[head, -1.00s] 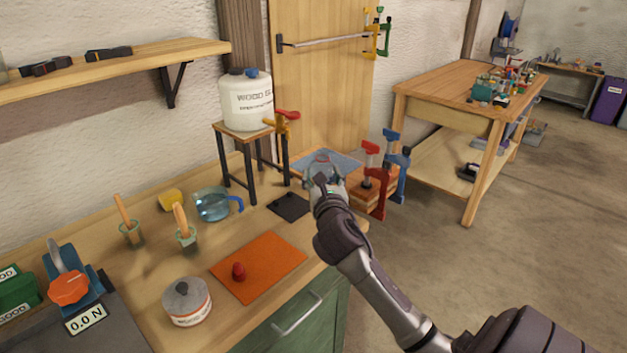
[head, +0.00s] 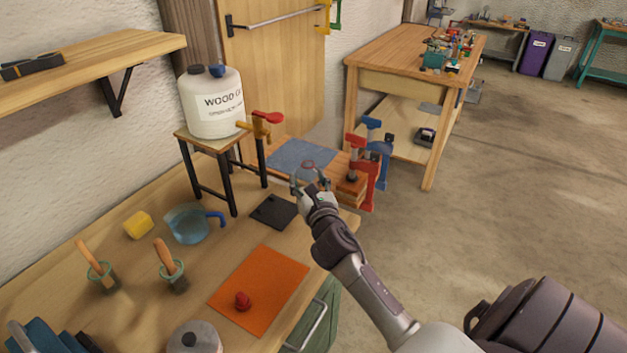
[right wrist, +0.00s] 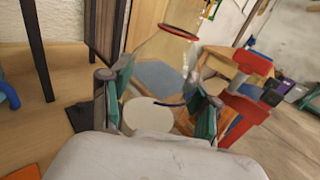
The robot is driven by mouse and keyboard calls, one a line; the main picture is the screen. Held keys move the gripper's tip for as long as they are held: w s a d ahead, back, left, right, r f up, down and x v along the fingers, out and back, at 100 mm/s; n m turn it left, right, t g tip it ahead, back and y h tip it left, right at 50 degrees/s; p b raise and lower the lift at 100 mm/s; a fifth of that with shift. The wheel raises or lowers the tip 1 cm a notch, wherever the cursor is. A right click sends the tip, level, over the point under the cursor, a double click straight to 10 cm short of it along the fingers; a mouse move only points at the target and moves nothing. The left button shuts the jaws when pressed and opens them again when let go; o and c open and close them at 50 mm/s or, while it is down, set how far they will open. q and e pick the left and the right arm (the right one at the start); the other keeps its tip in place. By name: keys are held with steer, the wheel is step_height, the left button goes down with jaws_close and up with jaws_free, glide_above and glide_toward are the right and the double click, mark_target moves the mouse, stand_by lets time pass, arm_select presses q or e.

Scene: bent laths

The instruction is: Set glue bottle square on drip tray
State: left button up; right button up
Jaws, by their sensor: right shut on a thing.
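My right gripper (head: 309,184) is shut on a clear bottle with a red rim (head: 308,164), taken as the glue bottle. In the right wrist view the bottle (right wrist: 163,58) stands between the green finger pads of the gripper (right wrist: 162,102), mouth away from the palm. A pale disc shows low in it. The dark square drip tray (head: 274,211) lies flat and bare on the bench, left of and nearer than the gripper. Its corner shows in the right wrist view (right wrist: 80,116). The bottle is apart from the tray. My left gripper is not in view.
A blue-handled jug (head: 188,224) is left, an orange mat (head: 260,288) in front, clamps (head: 364,165) right of the gripper.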

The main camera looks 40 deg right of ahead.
arm_select(q)
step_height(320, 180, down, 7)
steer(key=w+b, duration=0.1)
steer(key=b, duration=0.5)
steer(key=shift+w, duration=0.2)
arm_select(e)
steer(key=w+a+f, duration=0.4)
steer(key=w, duration=0.6)
steer(key=shift+f, duration=0.3)
arm_select(q)
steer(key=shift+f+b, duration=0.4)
steer(key=shift+b, duration=0.1)
arm_select(e)
steer(key=shift+f, duration=0.6)
steer(key=o, duration=1.5)
steer(key=shift+c, duration=0.2)
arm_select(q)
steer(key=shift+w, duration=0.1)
arm_select(e)
steer(key=v, duration=1.2)
